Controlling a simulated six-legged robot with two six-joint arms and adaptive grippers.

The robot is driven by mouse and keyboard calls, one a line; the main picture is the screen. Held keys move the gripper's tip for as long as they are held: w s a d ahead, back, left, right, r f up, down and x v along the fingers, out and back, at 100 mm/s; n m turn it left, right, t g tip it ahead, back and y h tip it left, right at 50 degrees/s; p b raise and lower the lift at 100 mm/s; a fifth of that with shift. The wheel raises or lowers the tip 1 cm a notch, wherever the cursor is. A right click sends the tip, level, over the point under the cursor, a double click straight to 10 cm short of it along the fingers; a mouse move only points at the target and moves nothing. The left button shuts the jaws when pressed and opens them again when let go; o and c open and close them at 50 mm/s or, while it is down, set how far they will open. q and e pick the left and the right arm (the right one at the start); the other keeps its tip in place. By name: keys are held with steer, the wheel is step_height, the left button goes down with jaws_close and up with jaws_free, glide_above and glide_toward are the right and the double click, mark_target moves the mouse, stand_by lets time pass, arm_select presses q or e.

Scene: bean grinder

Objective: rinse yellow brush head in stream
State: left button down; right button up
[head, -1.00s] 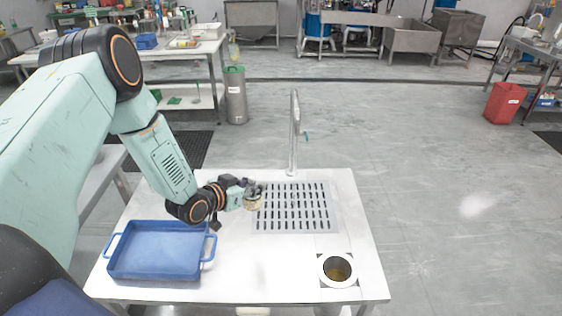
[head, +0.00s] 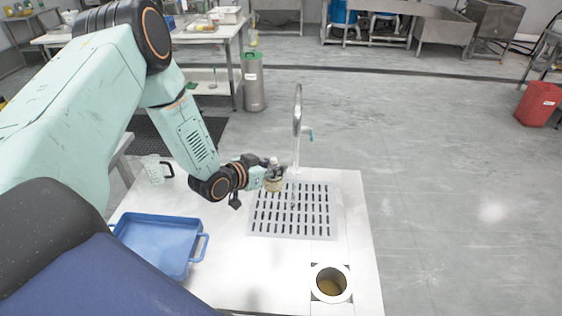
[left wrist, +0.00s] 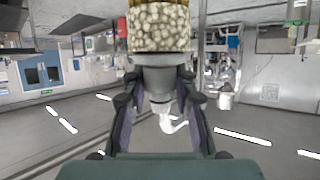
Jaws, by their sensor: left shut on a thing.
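My left gripper (head: 264,174) is shut on the brush and holds it over the left back part of the slotted drain grate (head: 318,212). The brush head (head: 274,184) is small and yellowish in the head view, hanging below the fingers. In the left wrist view the brush head (left wrist: 159,27) shows pale clustered bristle tufts beyond the grey holder between my fingers (left wrist: 163,75). The metal tap (head: 297,130), with a teal lever, stands upright just right of the brush. I cannot make out a water stream. My right gripper is not in view.
A blue tray (head: 190,262) lies on the left of the white table (head: 345,195). A clear jug (head: 153,168) stands at the back left. A round white-rimmed container (head: 345,290) sits at the front right. The table right of the grate is clear.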

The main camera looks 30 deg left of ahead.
arm_select(q)
steer(key=shift+w+a+f, duration=0.1)
steer(key=shift+w+f, duration=0.1)
steer(key=shift+w, duration=0.25)
steer(key=shift+w+a+f+b, duration=0.15)
steer(key=shift+w+f+b, duration=0.15)
steer(key=shift+w, duration=0.2)
steer(key=w+d+b, duration=0.2)
steer(key=w+b, duration=0.3)
steer(key=w, duration=0.3)
steer(key=shift+w+r, duration=0.3)
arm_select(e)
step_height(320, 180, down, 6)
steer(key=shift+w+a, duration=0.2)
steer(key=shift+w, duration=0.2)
arm_select(q)
steer(key=shift+s+d+r, duration=0.1)
steer(key=shift+s+r, duration=0.05)
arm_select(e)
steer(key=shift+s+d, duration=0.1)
arm_select(q)
steer(key=shift+f, duration=0.2)
steer(key=shift+r, duration=0.15)
